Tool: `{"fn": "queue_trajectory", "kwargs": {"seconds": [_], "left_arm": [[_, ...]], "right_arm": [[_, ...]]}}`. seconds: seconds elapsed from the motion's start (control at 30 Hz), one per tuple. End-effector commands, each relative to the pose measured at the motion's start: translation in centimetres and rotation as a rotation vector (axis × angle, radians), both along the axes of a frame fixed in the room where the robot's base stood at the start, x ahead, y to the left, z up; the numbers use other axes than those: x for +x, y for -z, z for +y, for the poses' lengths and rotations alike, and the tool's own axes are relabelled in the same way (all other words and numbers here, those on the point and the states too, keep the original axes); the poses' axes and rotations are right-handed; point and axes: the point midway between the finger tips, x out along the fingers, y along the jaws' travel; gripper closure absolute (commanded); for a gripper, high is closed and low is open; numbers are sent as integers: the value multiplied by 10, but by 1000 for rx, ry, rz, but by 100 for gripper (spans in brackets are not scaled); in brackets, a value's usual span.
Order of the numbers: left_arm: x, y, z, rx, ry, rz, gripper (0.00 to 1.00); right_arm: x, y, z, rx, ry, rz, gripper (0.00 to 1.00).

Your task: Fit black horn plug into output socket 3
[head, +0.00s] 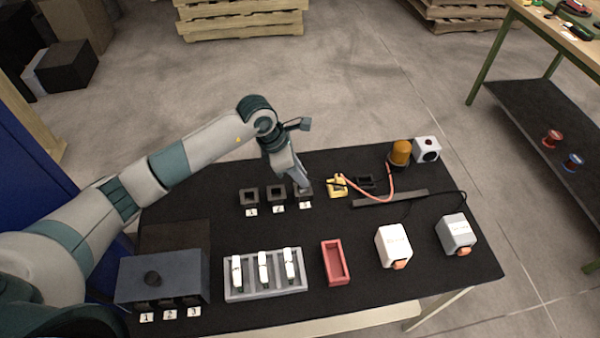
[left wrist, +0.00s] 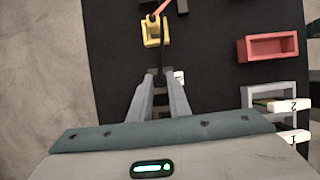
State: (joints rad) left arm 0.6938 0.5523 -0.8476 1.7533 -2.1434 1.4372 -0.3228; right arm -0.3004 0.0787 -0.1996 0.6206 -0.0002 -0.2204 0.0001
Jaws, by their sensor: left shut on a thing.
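My left gripper (head: 301,184) reaches down at output socket 3 (head: 305,195), the rightmost of three dark sockets with number labels. It is shut on a small dark thing between its fingertips (left wrist: 160,76), which appears to be the black horn plug, mostly hidden by the fingers. How deep the plug sits in the socket cannot be told. Output socket 2 (head: 276,195) and output socket 1 (head: 249,198) stand to the left and look empty. The white horn box (head: 427,150) with a dark round face stands at the back right. My right gripper is not in view.
A yellow block (head: 337,186) with a red cable stands close right of socket 3, also in the left wrist view (left wrist: 152,32). An amber beacon (head: 400,153), red tray (head: 325,263), grey rack (head: 232,293) and two boxes (head: 393,246) (head: 456,234) stand around.

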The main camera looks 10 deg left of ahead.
Motion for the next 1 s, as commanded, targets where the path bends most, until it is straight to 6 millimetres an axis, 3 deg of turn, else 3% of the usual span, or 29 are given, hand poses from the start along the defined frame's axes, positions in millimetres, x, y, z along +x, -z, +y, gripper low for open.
{"fn": "queue_trajectory", "kwargs": {"seconds": [0.1, 0.53, 0.57, 0.63, 1.0], "left_arm": [[0, 8, 0, 0, -1, 2, 100], [0, 14, 0, 0, 0, -1, 100], [0, 13, 0, 0, 0, -1, 79], [0, 12, 0, 0, 0, -1, 65], [0, 11, 0, 0, 0, -1, 65]], "right_arm": [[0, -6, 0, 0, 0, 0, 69], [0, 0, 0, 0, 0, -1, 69], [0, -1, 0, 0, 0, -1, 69], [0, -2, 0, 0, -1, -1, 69], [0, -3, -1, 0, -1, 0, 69]]}}
